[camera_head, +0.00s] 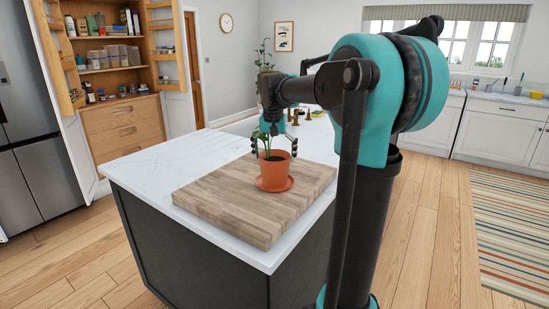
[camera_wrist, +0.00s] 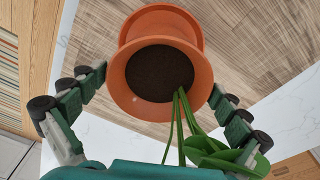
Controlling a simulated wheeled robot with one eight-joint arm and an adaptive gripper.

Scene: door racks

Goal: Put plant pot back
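The plant pot (camera_head: 272,173) is terracotta orange, with dark soil and a green plant. It stands upright on its saucer (camera_head: 274,186) on a wooden board. The wrist view shows the pot (camera_wrist: 137,98) from above, its stems (camera_wrist: 180,125) and leaves leaning to the lower right. My gripper (camera_head: 275,150) points down over the pot. In the wrist view the fingers of my gripper (camera_wrist: 159,83) lie spread on either side of the pot, their tips close to the rim. I cannot tell whether they touch it.
The wooden board (camera_head: 215,207) lies on a white-topped island (camera_head: 148,175). An open pantry cupboard (camera_head: 110,55) with filled shelves stands at the back left. White counters (camera_head: 500,135) run along the back right. A striped rug (camera_head: 512,225) lies on the floor at right.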

